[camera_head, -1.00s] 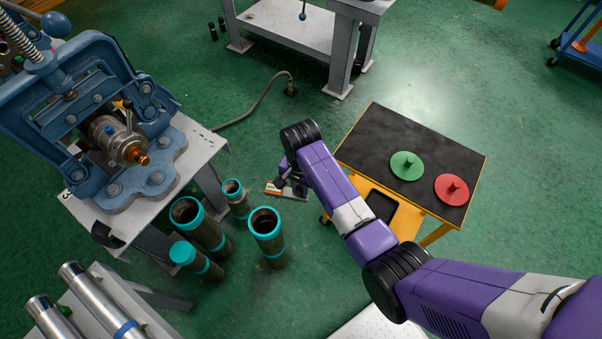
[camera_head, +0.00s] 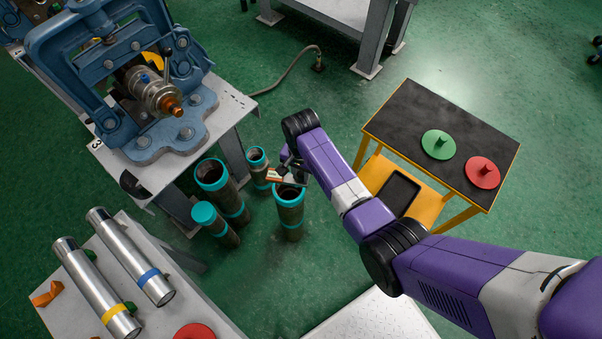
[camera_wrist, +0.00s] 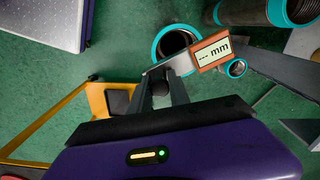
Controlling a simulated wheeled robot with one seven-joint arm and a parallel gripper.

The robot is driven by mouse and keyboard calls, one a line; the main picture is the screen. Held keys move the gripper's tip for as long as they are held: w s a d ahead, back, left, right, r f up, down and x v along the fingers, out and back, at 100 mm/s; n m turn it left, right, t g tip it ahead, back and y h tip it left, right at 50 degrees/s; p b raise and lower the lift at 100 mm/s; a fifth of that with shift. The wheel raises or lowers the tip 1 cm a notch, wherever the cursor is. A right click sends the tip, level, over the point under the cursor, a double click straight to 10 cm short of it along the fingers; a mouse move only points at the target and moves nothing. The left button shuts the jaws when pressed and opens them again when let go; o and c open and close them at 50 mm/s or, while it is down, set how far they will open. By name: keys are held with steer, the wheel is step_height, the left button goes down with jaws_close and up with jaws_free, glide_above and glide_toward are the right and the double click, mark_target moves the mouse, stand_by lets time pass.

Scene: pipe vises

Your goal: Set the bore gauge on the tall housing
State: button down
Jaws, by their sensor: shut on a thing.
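My gripper (camera_head: 290,168) is shut on the bore gauge (camera_head: 284,175), which has an orange display block. In the wrist view the gripper fingers (camera_wrist: 163,82) pinch its metal body, and the display (camera_wrist: 213,52) reads "--- mm". Teal-rimmed dark housings stand on the floor: a large one (camera_head: 222,185), a smaller one (camera_head: 214,223), a slim one (camera_head: 258,170) and one at the right (camera_head: 289,212). I cannot tell surely which is the tall housing. In the head view the gauge overlaps the right housing's rim; in the wrist view an open bore (camera_wrist: 172,42) lies partly behind it.
A blue vise (camera_head: 150,90) on a grey stand is at upper left. A bench (camera_head: 185,296) with metal cylinders is at lower left. A yellow cart (camera_head: 400,130) with a black top carries green (camera_head: 438,146) and red (camera_head: 482,174) discs. Open green floor lies beyond the housings.

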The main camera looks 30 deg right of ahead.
steer(key=shift+f+b, duration=1.8)
steer(key=shift+f, duration=0.7)
steer(key=shift+f, duration=0.35)
steer(key=c, duration=1.2)
jaws_free()
steer(key=shift+c, duration=0.2)
steer(key=shift+o, duration=0.5)
steer(key=shift+r+p, duration=3.5)
